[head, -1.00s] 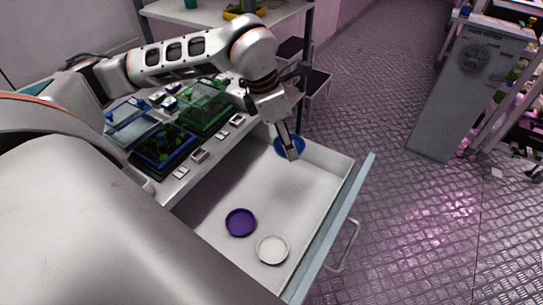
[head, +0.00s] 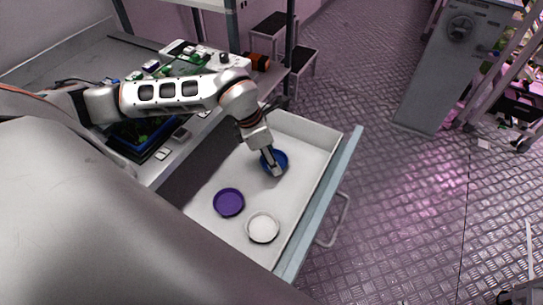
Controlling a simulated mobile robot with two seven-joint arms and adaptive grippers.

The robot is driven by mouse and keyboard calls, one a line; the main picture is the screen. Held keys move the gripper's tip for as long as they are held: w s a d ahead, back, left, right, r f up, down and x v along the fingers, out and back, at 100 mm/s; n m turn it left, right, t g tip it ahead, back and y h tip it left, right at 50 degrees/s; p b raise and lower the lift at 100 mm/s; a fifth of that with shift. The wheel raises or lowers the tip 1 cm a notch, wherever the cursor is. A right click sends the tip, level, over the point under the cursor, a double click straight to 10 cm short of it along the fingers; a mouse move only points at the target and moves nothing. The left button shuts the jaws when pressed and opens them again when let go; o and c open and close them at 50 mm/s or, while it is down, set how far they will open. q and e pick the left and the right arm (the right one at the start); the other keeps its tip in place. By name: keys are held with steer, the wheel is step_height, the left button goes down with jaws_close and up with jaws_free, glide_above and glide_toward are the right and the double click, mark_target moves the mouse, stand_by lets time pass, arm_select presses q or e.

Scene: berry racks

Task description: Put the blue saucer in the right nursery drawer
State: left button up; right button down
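The blue saucer (head: 282,158) is at my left gripper (head: 276,171), inside the open white drawer (head: 308,151), toward its far end. The fingers look closed together on the saucer and cover part of it. I cannot tell whether the saucer touches the drawer floor or hangs just above it. A purple saucer (head: 228,202) and a white saucer (head: 262,228) lie in the near part of the same drawer, apart from the gripper. My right gripper is not in view.
The drawer's pale blue front (head: 322,208) with its handle (head: 336,222) sticks out into the aisle. The bench above holds a tray with a blue rim (head: 150,142) and small labels. A grey cabinet (head: 447,62) stands beyond open metal floor.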

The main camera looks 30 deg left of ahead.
mark_target(261, 167)
arm_select(q)
steer(key=shift+f, duration=0.2)
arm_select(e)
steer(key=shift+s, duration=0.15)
arm_select(q)
steer(key=o, duration=0.9)
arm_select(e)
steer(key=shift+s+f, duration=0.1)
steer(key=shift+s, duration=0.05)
arm_select(q)
steer(key=shift+r, duration=0.3)
steer(key=p+v, duration=0.1)
steer(key=v, duration=1)
steer(key=shift+s+a+r, duration=0.1)
steer(key=shift+r, duration=0.2)
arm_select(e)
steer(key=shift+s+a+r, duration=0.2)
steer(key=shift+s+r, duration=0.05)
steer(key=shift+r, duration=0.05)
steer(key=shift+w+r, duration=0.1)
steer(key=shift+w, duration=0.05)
